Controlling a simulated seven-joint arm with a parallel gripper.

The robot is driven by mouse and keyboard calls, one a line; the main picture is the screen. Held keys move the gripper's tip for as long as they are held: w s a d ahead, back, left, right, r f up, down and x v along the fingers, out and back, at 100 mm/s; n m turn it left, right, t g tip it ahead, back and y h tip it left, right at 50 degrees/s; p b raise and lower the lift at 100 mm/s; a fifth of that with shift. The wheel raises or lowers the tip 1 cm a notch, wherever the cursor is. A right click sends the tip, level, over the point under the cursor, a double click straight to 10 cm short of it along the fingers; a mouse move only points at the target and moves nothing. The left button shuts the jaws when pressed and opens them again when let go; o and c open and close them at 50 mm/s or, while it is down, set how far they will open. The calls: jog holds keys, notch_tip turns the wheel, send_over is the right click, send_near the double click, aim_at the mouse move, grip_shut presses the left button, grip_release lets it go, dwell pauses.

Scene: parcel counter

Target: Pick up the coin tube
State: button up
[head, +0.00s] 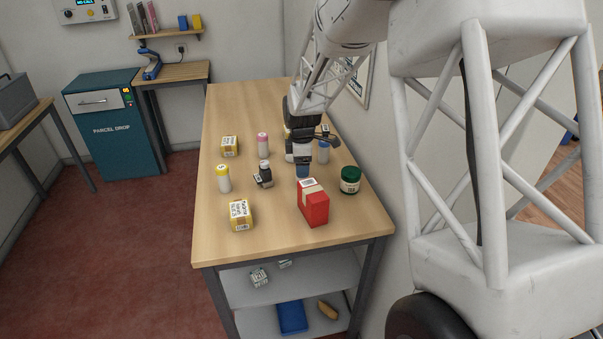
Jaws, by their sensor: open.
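Several small capped white cylinders that look like tubes stand upright on the wooden counter; I cannot tell which is the coin tube. One has a yellow cap (223,179), one a pink cap (262,143), and one a blue cap (323,152). My gripper (303,160) is open and points down over the right half of the counter. A small blue object (303,172) shows directly below it, its top hidden by the gripper. I cannot tell whether the fingers are around it or above it. The blue-capped tube is just right of the gripper.
A red box (313,205) stands in front of the gripper, with a green-lidded jar (350,180) to its right. A dark bottle (264,175) is to the left. The far end of the wooden counter (245,100) is clear.

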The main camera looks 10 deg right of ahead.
jog(key=shift+f, duration=0.7)
jog(key=shift+c, duration=0.3)
jog(key=c, duration=1)
jog(key=shift+c, duration=0.2)
jog(key=shift+r, duration=0.15)
jog(key=shift+r, duration=4.9)
